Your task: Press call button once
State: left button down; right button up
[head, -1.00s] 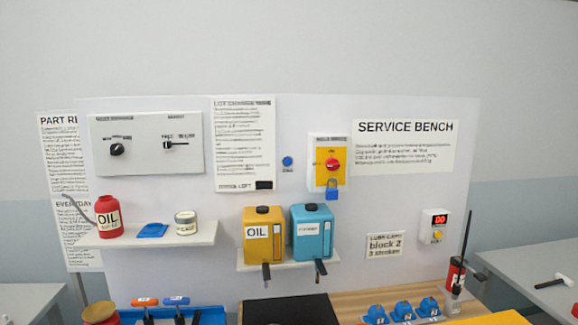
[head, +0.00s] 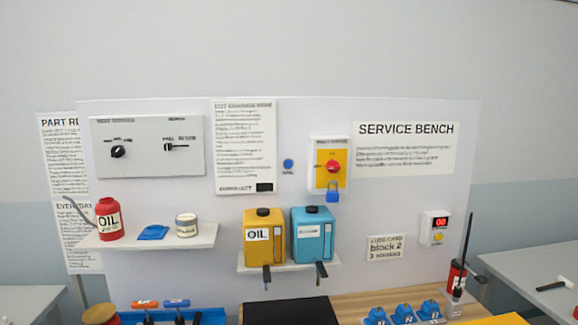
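A small round blue button (head: 288,163) is on the white back panel, between the paper notice and the yellow switch plate. A tiny label under it is too small to read. Another small yellow button (head: 438,238) is on the white counter box (head: 434,228) at the right, under a red digital display. Neither of my grippers shows in the head view.
A yellow plate with a red knob (head: 332,167) and blue padlock (head: 333,191) is right of the blue button. Below, a shelf (head: 290,262) holds yellow (head: 264,238) and blue (head: 313,236) jugs. An oil bottle (head: 109,219) stands on the left shelf (head: 205,235).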

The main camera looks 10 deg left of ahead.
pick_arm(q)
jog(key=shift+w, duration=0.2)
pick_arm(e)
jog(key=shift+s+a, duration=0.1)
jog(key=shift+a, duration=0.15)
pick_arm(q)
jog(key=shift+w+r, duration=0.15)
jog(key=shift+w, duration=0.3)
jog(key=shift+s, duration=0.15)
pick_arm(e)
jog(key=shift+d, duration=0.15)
